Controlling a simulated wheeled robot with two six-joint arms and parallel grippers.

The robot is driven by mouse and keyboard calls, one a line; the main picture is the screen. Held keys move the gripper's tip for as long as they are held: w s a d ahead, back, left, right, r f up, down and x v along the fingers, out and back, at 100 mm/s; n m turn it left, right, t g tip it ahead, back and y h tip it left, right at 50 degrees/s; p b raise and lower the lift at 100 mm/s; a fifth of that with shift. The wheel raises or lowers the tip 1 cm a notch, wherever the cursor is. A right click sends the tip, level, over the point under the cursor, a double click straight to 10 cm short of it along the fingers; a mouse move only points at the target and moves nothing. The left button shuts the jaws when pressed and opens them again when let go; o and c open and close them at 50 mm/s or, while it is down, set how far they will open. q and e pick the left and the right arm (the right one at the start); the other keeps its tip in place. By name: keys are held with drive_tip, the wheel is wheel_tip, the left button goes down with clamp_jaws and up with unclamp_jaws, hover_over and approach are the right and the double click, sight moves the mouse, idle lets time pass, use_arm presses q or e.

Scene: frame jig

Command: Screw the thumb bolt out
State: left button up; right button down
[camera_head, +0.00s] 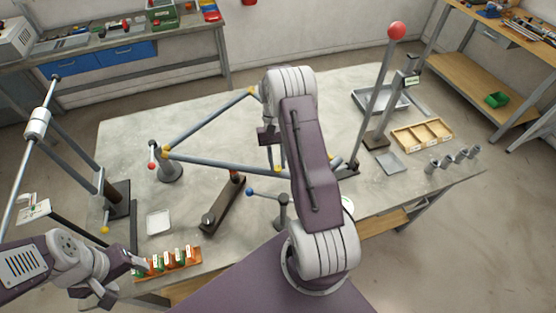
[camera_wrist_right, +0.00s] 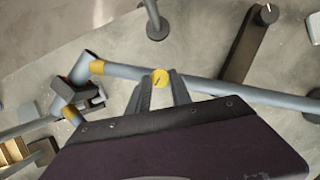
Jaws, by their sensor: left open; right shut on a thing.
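The yellow thumb bolt (camera_wrist_right: 160,78) stands on a blue-grey frame tube (camera_wrist_right: 220,88) in the right wrist view. The two fingers of my right gripper (camera_wrist_right: 161,86) are shut on it. In the head view my right arm covers most of that gripper. A bit of yellow shows on the same tube there, left of my arm. The tube frame (camera_head: 215,163) has yellow collars and lies above the table. My left gripper (camera_head: 136,264) is open and empty at the lower left, near the small labelled rack.
The labelled rack (camera_head: 166,263) and a white dish (camera_head: 158,222) are at the table's front left. A lever with a blue knob (camera_head: 250,192) stands near the middle. A tall red-knobbed lever (camera_head: 396,31), a grey tray (camera_head: 372,101) and a wooden divided tray (camera_head: 423,135) are at right.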

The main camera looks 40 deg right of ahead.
drive_tip(key=n, duration=0.1)
drive_tip(key=n+h, duration=0.1)
drive_tip(key=n, duration=0.2)
drive_tip(key=shift+a+h, duration=0.3)
drive_tip(key=shift+h, duration=0.1)
drive_tip(key=shift+s+a+f+n+h+p, duration=0.1)
drive_tip(key=shift+n+h+p, duration=0.2)
drive_tip(key=shift+n, duration=0.75)
drive_tip(key=shift+a+n+h+p, duration=0.15)
drive_tip(key=shift+n+h, duration=0.25)
drive_tip(key=shift+n, duration=0.65)
drive_tip(key=shift+d, duration=0.1)
drive_tip(key=c, duration=1.1)
unclamp_jaws()
drive_tip(key=shift+c, duration=0.2)
drive_tip(key=b+v, duration=0.1)
drive_tip(key=v, duration=0.8)
